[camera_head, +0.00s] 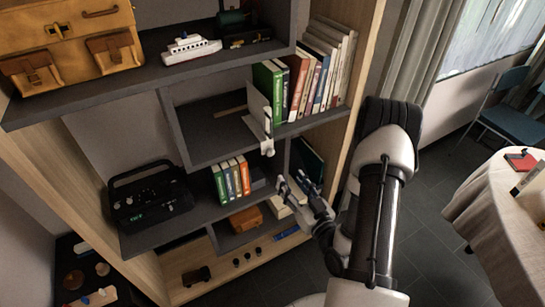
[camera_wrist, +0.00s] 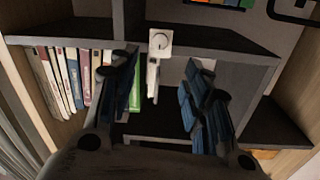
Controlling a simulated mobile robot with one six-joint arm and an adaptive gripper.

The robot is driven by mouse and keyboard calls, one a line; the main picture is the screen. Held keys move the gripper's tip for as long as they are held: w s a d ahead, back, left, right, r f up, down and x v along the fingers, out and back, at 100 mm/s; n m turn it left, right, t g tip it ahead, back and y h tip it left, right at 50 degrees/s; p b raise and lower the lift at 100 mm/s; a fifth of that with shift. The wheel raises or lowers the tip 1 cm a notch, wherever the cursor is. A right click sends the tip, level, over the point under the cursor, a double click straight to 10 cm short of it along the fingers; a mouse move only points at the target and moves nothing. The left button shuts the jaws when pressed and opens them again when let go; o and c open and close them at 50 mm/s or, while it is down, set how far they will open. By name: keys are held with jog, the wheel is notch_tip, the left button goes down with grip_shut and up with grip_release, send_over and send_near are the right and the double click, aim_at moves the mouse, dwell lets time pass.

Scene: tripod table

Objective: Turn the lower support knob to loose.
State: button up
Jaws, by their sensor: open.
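No tripod shows in these views. A small white knob-like part (camera_head: 267,150) sits at the front edge of the middle shelf, at the lower end of a white upright piece (camera_head: 266,118). My gripper (camera_head: 292,184) is open and empty, below and right of the knob in the head view. In the wrist view its dark fingers lie on either side of the upright, apparently apart from it.
Books (camera_head: 300,85) stand right of the white piece. Smaller books (camera_head: 231,178) and a black radio (camera_head: 148,195) are on the shelf below. A toy ship (camera_head: 190,47) and a bag (camera_head: 70,45) are above. A round table (camera_head: 480,200) stands at right.

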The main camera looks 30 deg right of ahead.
aim_at(271, 153)
jog(key=w+b, duration=0.1)
jog(key=w, duration=1.1)
jog(key=shift+w+d, duration=0.1)
jog(key=shift+w, duration=0.3)
jog(key=shift+c, duration=0.4)
grip_shut()
